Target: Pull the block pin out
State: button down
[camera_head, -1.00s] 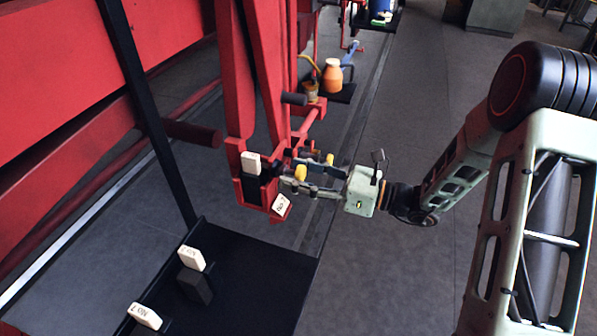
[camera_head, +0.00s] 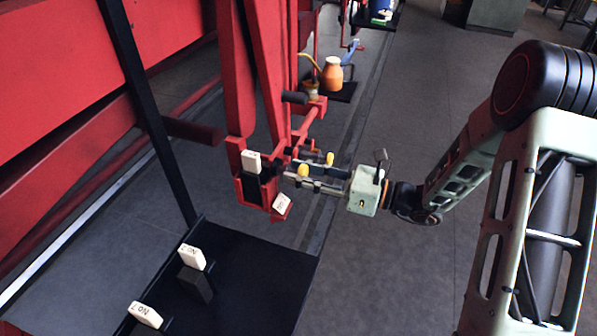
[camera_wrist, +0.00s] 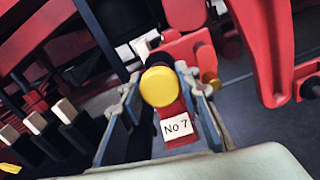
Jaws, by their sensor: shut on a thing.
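The block pin has a round yellow head (camera_head: 303,171), which sits large between the fingers in the wrist view (camera_wrist: 160,87). My gripper (camera_head: 295,180) is shut on the pin from the right. The pin's shaft is mostly hidden behind its head and the fingers. Left of the fingers is the red hanger (camera_head: 281,217) with a white "No 7" label (camera_wrist: 176,128). A dark block with a white top (camera_head: 250,161) sits in the hanger. I cannot tell whether the pin's tip is still inside the hanger.
A second yellow knob (camera_head: 329,159) is just behind my gripper. A black tray (camera_head: 255,285) at the lower left holds dark blocks with white tags, one "No 7" (camera_head: 145,315). An orange jug (camera_head: 331,75) stands farther back.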

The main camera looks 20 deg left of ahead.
jog(key=d, duration=0.3)
jog(key=shift+s+d, duration=0.1)
jog(key=shift+d, duration=0.3)
jog(key=c, duration=1.7)
grip_release()
jog(key=shift+o, duration=1)
jog(key=shift+d, duration=0.1)
jog(key=shift+o, duration=0.5)
jog(key=s+d, duration=0.1)
jog(key=d, duration=1)
jog(key=shift+d, duration=0.4)
